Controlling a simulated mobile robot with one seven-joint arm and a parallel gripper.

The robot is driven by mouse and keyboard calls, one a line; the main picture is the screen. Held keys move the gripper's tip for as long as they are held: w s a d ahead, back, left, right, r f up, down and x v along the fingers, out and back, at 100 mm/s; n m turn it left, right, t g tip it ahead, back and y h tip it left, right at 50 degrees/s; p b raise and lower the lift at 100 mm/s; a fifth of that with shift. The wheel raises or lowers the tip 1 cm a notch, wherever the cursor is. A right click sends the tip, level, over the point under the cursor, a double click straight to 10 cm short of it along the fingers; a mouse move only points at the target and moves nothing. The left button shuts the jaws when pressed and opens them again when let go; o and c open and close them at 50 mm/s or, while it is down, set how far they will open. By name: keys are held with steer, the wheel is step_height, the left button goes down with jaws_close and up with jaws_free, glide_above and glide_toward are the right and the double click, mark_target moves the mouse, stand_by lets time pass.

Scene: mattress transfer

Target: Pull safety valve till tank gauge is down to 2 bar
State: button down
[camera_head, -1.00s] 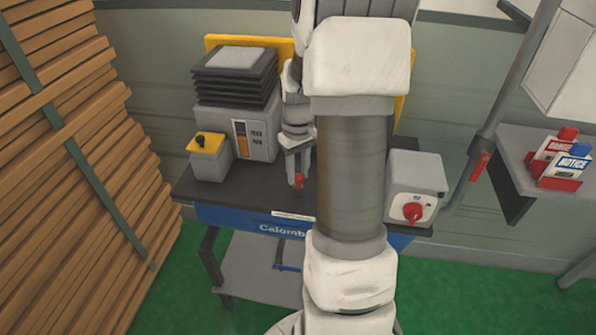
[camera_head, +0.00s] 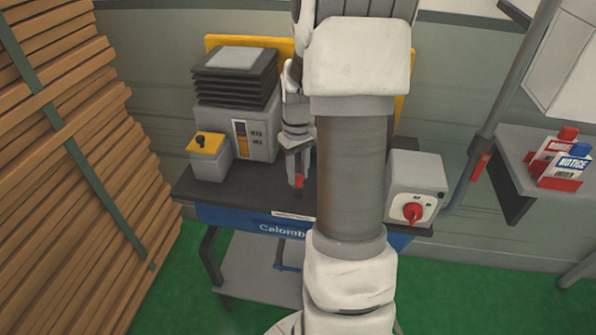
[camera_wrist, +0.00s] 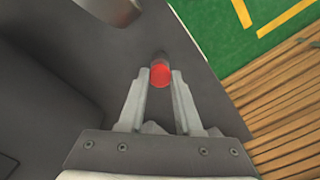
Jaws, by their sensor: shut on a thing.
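A small red knob (camera_head: 299,181), which looks like the safety valve, stands at the front of a dark tabletop (camera_head: 262,190). In the wrist view the red knob (camera_wrist: 160,75) sits between my two fingertips. My gripper (camera_head: 297,184) points down and is shut on the red knob; its fingers also show in the wrist view (camera_wrist: 162,80). A dark part shows just below the red. My arm hides the middle of the bench. I cannot make out a tank gauge or a reading in either view.
A grey machine (camera_head: 238,119) with a black bellows and an orange-striped panel stands left of my gripper. A yellow-topped box (camera_head: 208,158) is beside it. A grey box with a red rotary switch (camera_head: 413,212) is at the right. Stacked planks (camera_head: 75,165) fill the left.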

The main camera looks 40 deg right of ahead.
mark_target(298, 176)
stand_by(0.4)
steer(key=shift+r+p, duration=0.75)
steer(key=shift+r, duration=0.1)
steer(key=c, duration=0.6)
jaws_free()
steer(key=shift+f, duration=0.1)
step_height(298, 176, up, 18)
steer(key=shift+f+p, duration=0.25)
steer(key=shift+p, duration=0.85)
